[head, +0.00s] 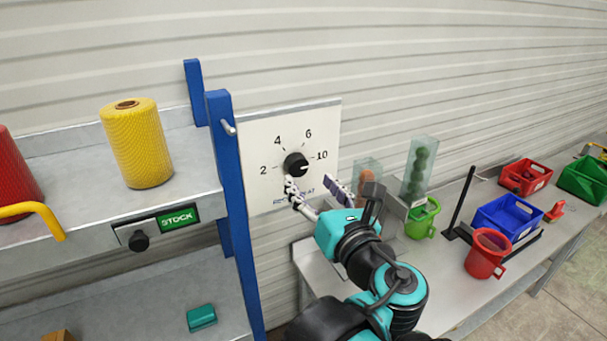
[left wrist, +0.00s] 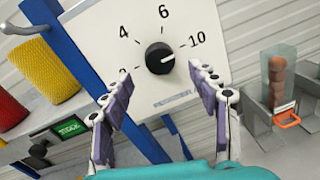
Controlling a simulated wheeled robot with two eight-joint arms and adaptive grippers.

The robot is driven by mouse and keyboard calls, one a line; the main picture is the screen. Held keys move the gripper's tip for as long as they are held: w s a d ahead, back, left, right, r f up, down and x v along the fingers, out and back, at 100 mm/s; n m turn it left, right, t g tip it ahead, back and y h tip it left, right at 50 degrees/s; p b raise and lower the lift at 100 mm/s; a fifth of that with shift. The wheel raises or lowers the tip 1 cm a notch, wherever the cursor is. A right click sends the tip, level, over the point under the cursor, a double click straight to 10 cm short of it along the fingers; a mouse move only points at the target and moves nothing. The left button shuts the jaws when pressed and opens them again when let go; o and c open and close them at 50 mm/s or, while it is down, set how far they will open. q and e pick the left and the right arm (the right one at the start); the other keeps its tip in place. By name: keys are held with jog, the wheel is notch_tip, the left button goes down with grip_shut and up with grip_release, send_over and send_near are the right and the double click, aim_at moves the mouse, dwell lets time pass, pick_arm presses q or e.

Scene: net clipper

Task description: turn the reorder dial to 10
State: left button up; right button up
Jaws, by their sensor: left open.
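The reorder dial is a round black knob (head: 296,163) on a white panel (head: 262,135) marked 2, 4, 6 and 10. It also shows in the left wrist view (left wrist: 160,58). Its short white mark points to the right, roughly toward the 10; the exact alignment is hard to tell. My left gripper (head: 311,184) is open and empty, just below and in front of the dial. In the left wrist view its fingers (left wrist: 150,85) stand apart on either side below the knob, not visibly touching it. My right gripper is not in view.
A blue post (head: 229,175) stands left of the panel. Right of the panel, a bench carries clear tubes (head: 418,170), cups and bins (head: 508,215).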

pick_arm(q)
jog(key=v, duration=0.6)
jog(key=shift+s, duration=0.4)
jog(key=shift+d, duration=0.1)
jog(key=a+f+n+g+b, duration=0.2)
jog(key=a+f+n+b, duration=0.3)
jog(key=f, duration=0.5)
jog(key=w+a+f+n+g+b, duration=0.1)
jog(key=a+f+n+g+b, duration=0.25)
jog(key=a+f, duration=0.45)
jog(key=a+f+n+g+b, duration=0.2)
jog(key=a+f+n+b, duration=0.25)
jog(key=f, duration=0.65)
jog(key=s+a+f+n+h+b, duration=0.2)
jog(key=f+n+b, duration=0.3)
jog(key=f, duration=0.5)
jog(key=s+a+f+n+g+h+b, duration=0.1)
jog(key=s+f+n+h+b, duration=0.1)
jog(key=f+n+b, duration=0.4)
jog(key=s+a+f+n+g+h+b, duration=0.1)
jog(key=f+n+b, duration=0.4)
jog(key=f+n, duration=0.5)
notch_tip(320, 180, down, 5)
jog(key=s+a+h, duration=0.1)
jog(key=s, duration=0.1)
jog(key=shift+s+a+r+b, duration=0.2)
jog(key=shift+s+a+b, duration=0.1)
jog(key=shift+s+a, duration=0.1)
